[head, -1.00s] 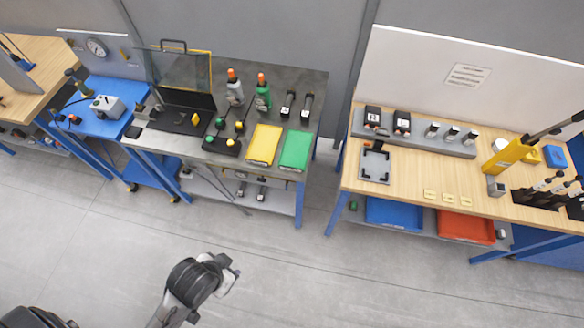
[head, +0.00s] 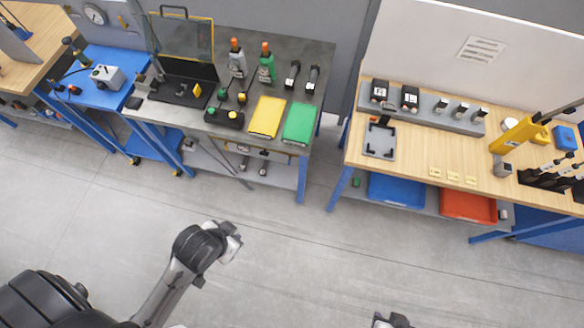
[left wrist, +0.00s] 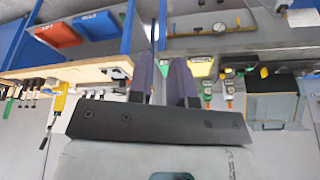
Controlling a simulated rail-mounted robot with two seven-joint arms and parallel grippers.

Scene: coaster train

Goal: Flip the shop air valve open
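At the top left of the head view, a round white gauge (head: 95,14) is on the grey wall panel behind the blue bench. A small yellow piece (head: 123,21) beside it may be the shop air valve's handle; it is too small to tell its position. My left arm (head: 200,245) reaches up from the lower left over open floor, far from the gauge. In the left wrist view my left gripper (left wrist: 164,78) has its fingers apart and nothing between. My right gripper (head: 390,321) is cut off at the bottom edge.
A blue bench (head: 85,125), a dark metal bench (head: 322,62) and a wooden bench (head: 405,165) line the wall. A clear guard with a yellow frame (head: 185,38) stands on the metal bench. The grey floor (head: 290,265) before them is clear.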

